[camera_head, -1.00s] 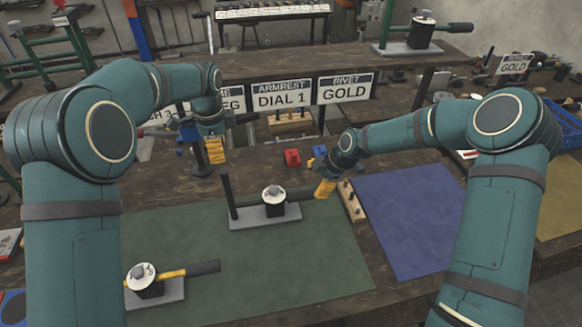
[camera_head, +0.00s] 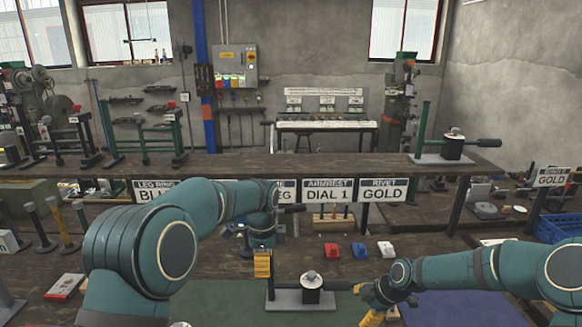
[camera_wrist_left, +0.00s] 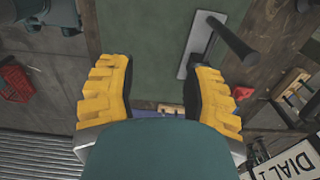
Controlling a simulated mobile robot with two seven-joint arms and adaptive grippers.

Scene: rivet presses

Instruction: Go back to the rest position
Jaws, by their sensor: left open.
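My left gripper (camera_head: 262,264) hangs fingers-down over the bench, left of the rivet press (camera_head: 310,285) on the green mat. In the left wrist view its yellow fingers (camera_wrist_left: 160,98) are spread wide with nothing between them. The green mat (camera_wrist_left: 150,35) lies beneath, and the press's grey base (camera_wrist_left: 196,48) and black handle are beyond the right-hand finger. My right gripper (camera_head: 368,302) is low, just right of that press; the frame does not show clearly whether its fingers are apart.
A raised shelf (camera_head: 300,168) crosses behind, with signs reading ARMREST DIAL 1 (camera_head: 327,191) and RIVET GOLD (camera_head: 382,190) below its edge. Another press (camera_head: 452,148) stands on it. Red (camera_head: 331,251) and blue (camera_head: 360,251) blocks sit behind the near press. A blue mat (camera_head: 460,308) lies right.

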